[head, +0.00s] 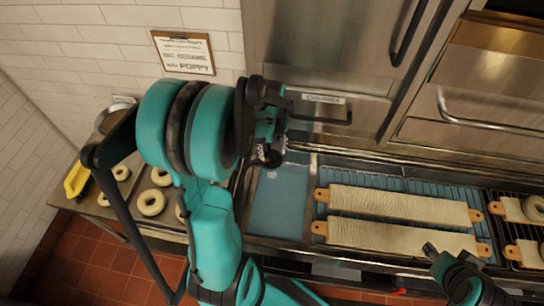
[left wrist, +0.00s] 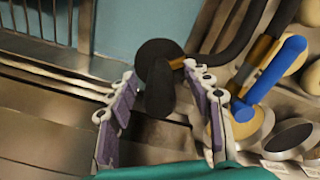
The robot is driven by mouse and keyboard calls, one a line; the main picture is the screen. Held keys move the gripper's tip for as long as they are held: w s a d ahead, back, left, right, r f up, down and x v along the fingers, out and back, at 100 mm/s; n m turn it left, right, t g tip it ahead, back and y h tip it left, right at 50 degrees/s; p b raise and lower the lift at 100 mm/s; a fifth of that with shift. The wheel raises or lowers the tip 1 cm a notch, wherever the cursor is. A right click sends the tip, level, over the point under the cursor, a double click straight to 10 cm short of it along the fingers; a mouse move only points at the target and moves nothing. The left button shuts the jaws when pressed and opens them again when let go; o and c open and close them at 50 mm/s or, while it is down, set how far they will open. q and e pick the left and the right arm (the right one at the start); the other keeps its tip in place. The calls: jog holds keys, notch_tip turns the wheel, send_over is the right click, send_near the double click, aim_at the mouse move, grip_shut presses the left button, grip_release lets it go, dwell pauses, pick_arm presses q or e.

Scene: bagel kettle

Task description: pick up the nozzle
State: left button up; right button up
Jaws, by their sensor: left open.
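In the left wrist view a black part with a round head (left wrist: 158,58), which looks like the nozzle, sits just ahead of and between my left gripper's fingers (left wrist: 160,98). Dark curved tubing shows beside it, to the right. The fingers are open and apart, one on each side of its lower end; I cannot tell whether they touch it. In the head view my left gripper (head: 268,152) is over the left end of the blue basin, and I cannot make out the nozzle there. My right gripper (head: 437,254) is at the lower right, its jaws unclear.
Bagel boards (head: 390,203) lie on a rack over the blue basin (head: 278,205). Loose bagels (head: 151,203) and a yellow object (head: 77,180) are on the left counter. A blue-handled tool (left wrist: 270,75) is close to the right of my left fingers. Steel doors stand behind.

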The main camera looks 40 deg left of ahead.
pick_arm(q)
jog(key=shift+f, duration=0.1)
jog(key=shift+c, duration=0.3)
grip_shut()
jog(key=shift+r, duration=0.45)
jog(key=r, duration=0.1)
jog(key=r+p, duration=0.1)
jog(key=r, duration=0.1)
jog(key=shift+s+d+r, duration=0.1)
jog(key=shift+d+r, duration=0.15)
jog(key=shift+r, duration=0.15)
jog(key=s+d+r+p, duration=0.4)
jog(key=d+r, duration=0.4)
jog(key=d, duration=0.2)
jog(key=shift+s+r, duration=0.15)
jog(key=shift+s, duration=0.4)
jog(key=shift+a, duration=0.1)
